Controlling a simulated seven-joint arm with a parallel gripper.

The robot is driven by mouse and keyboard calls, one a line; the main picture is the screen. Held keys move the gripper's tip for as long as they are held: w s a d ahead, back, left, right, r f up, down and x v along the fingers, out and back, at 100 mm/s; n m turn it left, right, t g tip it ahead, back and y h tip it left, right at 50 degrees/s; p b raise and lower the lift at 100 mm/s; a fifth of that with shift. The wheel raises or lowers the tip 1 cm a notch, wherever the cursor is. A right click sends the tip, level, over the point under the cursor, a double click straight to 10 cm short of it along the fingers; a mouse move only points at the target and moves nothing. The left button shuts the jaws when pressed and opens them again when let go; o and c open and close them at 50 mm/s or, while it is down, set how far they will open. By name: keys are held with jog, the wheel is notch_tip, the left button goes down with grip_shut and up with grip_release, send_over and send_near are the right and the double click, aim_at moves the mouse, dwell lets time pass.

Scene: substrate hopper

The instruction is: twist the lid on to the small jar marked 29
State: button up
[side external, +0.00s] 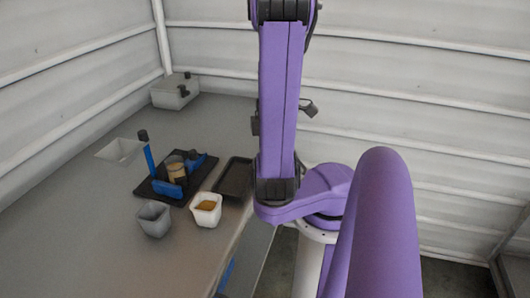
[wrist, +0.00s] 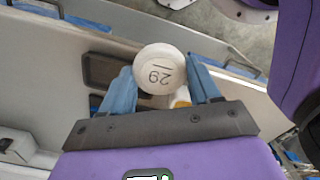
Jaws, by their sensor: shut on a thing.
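In the wrist view, my gripper (wrist: 162,85) has its two blue fingers on either side of a white round piece marked 29 (wrist: 158,66) and is shut on it. Its flat marked face is toward the camera. I cannot tell whether it is a lid alone or has a jar beneath it. In the side view, a small tan jar-like container (side external: 177,173) stands among blue holder parts (side external: 170,189) on a black base plate (side external: 147,188). No marking is readable on it there. My gripper does not show in the side view.
A white cup (side external: 199,217) with brownish contents and a grey cup (side external: 153,229) stand in front of the black plate. A dark shallow tray (side external: 234,181) lies right of it.

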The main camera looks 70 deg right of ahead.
jog(key=shift+w+d+r, duration=0.2)
jog(key=shift+w+d, duration=0.05)
jog(key=shift+w, duration=0.1)
jog(key=w+d+r+n, duration=0.25)
jog(key=w+n, duration=0.35)
jog(key=w, duration=0.6)
jog(key=w+a+n, duration=0.4)
jog(key=w+n, duration=0.2)
jog(key=w, duration=0.9)
notch_tip(320, 180, down, 6)
jog(key=shift+w+f, duration=0.15)
jog(key=shift+f, duration=0.1)
jog(key=shift+a+f, duration=0.1)
jog(key=shift+f, duration=0.5)
dwell(0.3)
jog(key=o, duration=1.1)
